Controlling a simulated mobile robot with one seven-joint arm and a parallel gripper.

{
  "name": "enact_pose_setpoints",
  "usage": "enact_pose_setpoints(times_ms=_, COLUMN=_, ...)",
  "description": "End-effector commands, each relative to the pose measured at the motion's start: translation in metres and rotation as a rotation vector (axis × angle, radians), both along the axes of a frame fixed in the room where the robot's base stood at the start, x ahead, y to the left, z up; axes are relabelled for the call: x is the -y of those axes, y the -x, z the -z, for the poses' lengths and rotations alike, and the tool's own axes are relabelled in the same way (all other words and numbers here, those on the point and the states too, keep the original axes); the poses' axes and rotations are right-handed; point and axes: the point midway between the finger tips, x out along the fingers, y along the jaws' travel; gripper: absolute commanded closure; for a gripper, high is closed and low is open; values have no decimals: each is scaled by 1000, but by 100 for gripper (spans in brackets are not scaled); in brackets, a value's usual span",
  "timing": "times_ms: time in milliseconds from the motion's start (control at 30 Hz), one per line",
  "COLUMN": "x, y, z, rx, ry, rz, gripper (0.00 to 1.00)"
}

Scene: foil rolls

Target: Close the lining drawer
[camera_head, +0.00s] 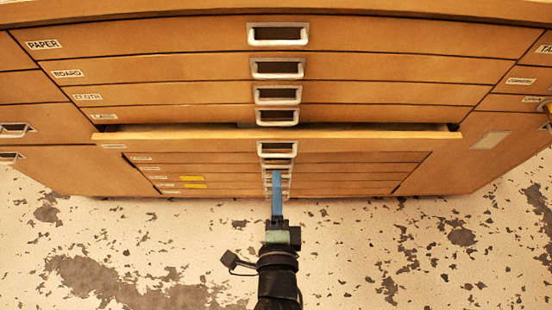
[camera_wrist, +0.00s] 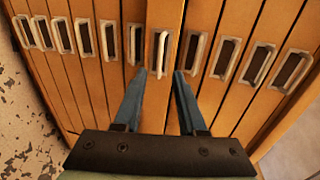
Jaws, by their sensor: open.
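One drawer (camera_head: 200,136) of the wooden cabinet sticks out, with a dark gap above its front. Its small label is too small to read. Its metal handle (camera_head: 278,149) is at the middle of the front, and this handle also shows in the wrist view (camera_wrist: 161,50). My gripper (camera_head: 277,173) points at the cabinet just below that handle in the head view. In the wrist view my gripper (camera_wrist: 161,72) is open and empty, its two blue fingers spread below the handle, one to each side. I cannot tell whether they touch the drawer front.
Drawers labelled PAPER (camera_head: 180,35), BOARD (camera_head: 180,68) and CLOTH (camera_head: 180,92) are shut above. Another shut drawer (camera_head: 190,114) lies directly above the open one, its label starting with L. Several shallow drawers sit below. The speckled floor (camera_head: 400,260) before the cabinet is clear.

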Motion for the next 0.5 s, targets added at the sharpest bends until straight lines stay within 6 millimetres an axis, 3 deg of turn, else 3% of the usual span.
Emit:
enact_pose_setpoints(times_ms=200, x=1, y=-40, z=9, rx=3, ry=-1, rz=2, gripper=60)
enact_pose_setpoints(times_ms=500, x=0, y=-70, z=16, rx=0, ry=-1, rz=0, gripper=60)
